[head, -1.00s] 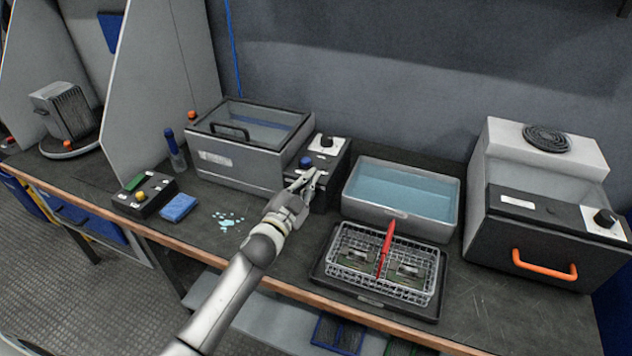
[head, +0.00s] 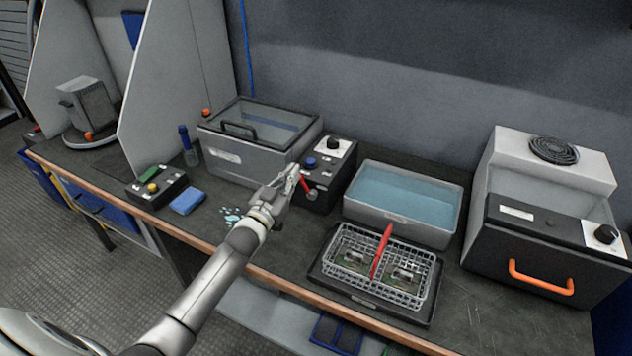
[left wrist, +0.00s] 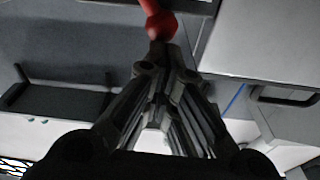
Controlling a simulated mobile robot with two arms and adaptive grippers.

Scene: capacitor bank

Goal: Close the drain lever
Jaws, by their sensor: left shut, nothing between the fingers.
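The red drain lever (head: 305,183) is on the front of the black control box (head: 318,198), beside the lidded tank. It slants, with its upper left end near my left gripper and its lower right end by a round metal fitting. My left gripper (head: 292,172) is shut and empty, with its fingertips just left of the lever. In the left wrist view the red lever (left wrist: 158,20) shows at the top, right at the closed fingertips (left wrist: 163,50). I cannot tell whether they touch. My right gripper is not in view.
The lidded grey tank (head: 258,140) stands behind my left gripper. A water-filled tray (head: 400,222) and a wire basket (head: 425,295) with a red handle are to the right.

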